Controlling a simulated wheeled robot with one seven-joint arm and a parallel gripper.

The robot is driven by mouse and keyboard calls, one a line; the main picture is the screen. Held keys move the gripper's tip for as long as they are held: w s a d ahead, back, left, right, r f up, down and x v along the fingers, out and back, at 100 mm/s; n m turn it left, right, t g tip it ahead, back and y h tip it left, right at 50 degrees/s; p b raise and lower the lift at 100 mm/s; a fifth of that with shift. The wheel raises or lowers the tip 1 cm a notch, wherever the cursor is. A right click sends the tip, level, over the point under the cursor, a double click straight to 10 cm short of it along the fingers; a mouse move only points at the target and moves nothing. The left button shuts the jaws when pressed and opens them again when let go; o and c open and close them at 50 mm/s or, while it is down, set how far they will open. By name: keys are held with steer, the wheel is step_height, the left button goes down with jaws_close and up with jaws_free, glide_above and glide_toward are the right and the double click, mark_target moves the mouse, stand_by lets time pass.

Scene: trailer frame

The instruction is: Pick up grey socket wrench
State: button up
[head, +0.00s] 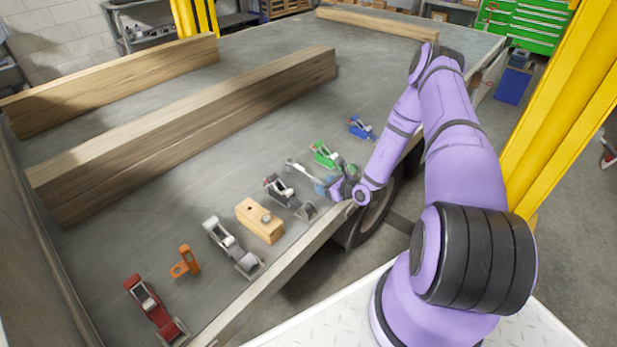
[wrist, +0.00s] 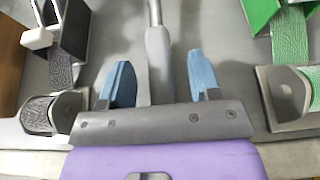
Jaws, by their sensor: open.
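The grey socket wrench (wrist: 159,60) lies on the grey trailer bed, its thick handle toward me and its thin shaft running up out of the wrist view. In the head view the wrench (head: 298,168) shows between the black and green tools, its near end hidden by my gripper. My gripper (wrist: 161,78) is open, with one blue finger on each side of the handle and a gap on both sides. In the head view my gripper (head: 327,186) is low at the trailer's near edge. I cannot tell its exact height over the bed.
A black hand plane (head: 281,192) is close on the left and a green one (head: 323,154) close on the right. A blue plane (head: 361,127), a wooden block plane (head: 260,219), a grey plane (head: 226,240), an orange tool (head: 186,262) and a red plane (head: 150,303) share the row. Long beams (head: 190,125) lie behind.

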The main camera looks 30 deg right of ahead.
jaws_close()
steer(key=shift+r, duration=0.1)
step_height(320, 180, up, 10)
stand_by(0.8)
